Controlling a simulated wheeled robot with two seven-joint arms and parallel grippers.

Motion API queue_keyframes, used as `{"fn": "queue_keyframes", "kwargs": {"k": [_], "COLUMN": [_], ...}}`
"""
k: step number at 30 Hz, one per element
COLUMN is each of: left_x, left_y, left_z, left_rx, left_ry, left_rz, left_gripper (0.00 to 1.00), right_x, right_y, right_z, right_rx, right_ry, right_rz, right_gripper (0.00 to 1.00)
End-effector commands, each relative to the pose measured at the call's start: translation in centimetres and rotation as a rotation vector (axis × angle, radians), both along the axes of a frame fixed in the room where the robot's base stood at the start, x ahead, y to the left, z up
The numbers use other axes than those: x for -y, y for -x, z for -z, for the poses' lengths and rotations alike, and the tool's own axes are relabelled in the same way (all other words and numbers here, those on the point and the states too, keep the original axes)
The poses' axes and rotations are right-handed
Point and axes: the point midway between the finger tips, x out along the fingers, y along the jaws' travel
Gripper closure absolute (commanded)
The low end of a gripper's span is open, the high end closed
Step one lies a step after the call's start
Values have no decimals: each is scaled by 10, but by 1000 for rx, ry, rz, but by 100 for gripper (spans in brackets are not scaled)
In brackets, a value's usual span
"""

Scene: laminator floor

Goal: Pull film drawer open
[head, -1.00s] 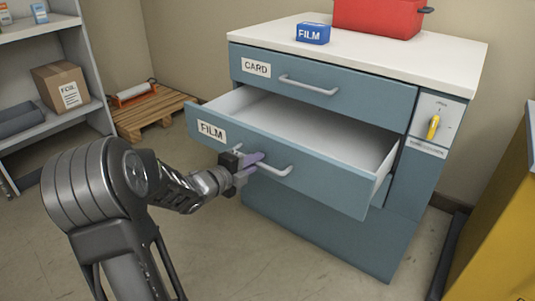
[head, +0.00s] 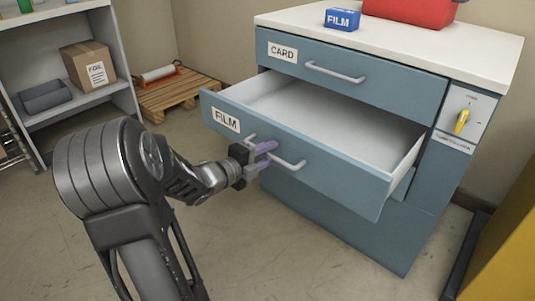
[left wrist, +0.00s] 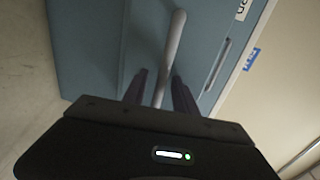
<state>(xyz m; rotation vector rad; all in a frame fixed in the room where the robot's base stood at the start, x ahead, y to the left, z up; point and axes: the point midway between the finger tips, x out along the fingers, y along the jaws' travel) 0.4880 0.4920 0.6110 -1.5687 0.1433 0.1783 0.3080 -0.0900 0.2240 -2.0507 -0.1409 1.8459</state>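The FILM drawer (head: 330,168) is a blue-grey drawer with a white FILM label, pulled well out of the cabinet; its pale inside is empty where I can see it. Its bar handle (head: 292,163) also shows in the left wrist view (left wrist: 174,42). My left gripper (head: 267,155) is at the handle. In the left wrist view its two dark fingers (left wrist: 159,90) stand apart, with the handle's bar between them and gaps beside it. My right gripper is in neither view.
Above is the shut CARD drawer (head: 390,82). A blue FILM box (head: 342,19) and a red case (head: 410,10) stand on the cabinet top. A yellow switch (head: 462,121) is at right. Shelves (head: 75,105) and a pallet (head: 180,95) are at left.

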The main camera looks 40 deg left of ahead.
Motion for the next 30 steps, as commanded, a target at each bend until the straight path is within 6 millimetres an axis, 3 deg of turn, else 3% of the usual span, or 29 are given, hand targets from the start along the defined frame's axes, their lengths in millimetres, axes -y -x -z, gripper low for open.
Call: {"fn": "queue_keyframes", "kwargs": {"k": [8, 22, 30], "left_x": [0, 1, 2], "left_y": [3, 67, 77], "left_z": [-2, -16, -16], "left_rx": [1, 0, 0], "left_ry": [0, -1, 0], "left_rz": [-1, -3, 0], "left_gripper": [66, 66, 66], "right_x": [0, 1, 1], "right_y": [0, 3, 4], "right_z": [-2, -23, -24], "right_rx": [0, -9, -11], "right_ry": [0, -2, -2], "right_rz": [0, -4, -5], "right_gripper": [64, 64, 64]}}
